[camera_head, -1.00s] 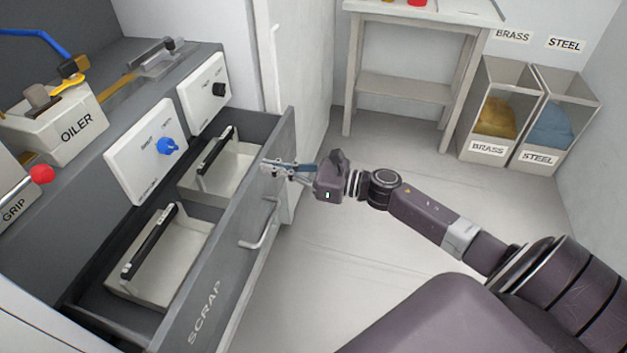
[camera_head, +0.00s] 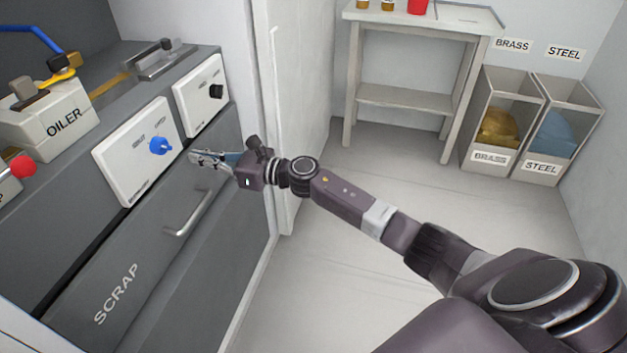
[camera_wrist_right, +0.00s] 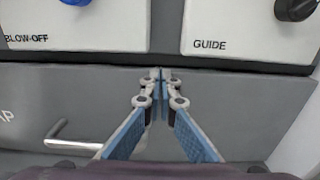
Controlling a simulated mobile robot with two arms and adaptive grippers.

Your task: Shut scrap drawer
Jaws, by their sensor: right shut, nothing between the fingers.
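The scrap drawer (camera_head: 150,262) is a grey drawer front lettered SCRAP under the machine's panels. It sits in line with the cabinet and its inside is hidden. Its bar handle (camera_head: 189,214) also shows in the right wrist view (camera_wrist_right: 72,137). My right gripper (camera_head: 194,157) is shut and empty at the upper part of the drawer front, to the right of and above the handle. In the right wrist view its fingertips (camera_wrist_right: 160,74) meet near the drawer's top edge. I cannot tell exact contact. My left gripper is not in view.
Above the drawer are a panel with a blue knob (camera_head: 160,146) and a panel with a black knob (camera_head: 216,91). An oiler box (camera_head: 58,122) stands on top. BRASS (camera_head: 490,157) and STEEL (camera_head: 541,167) bins and a small table (camera_head: 405,97) stand behind. The floor between is clear.

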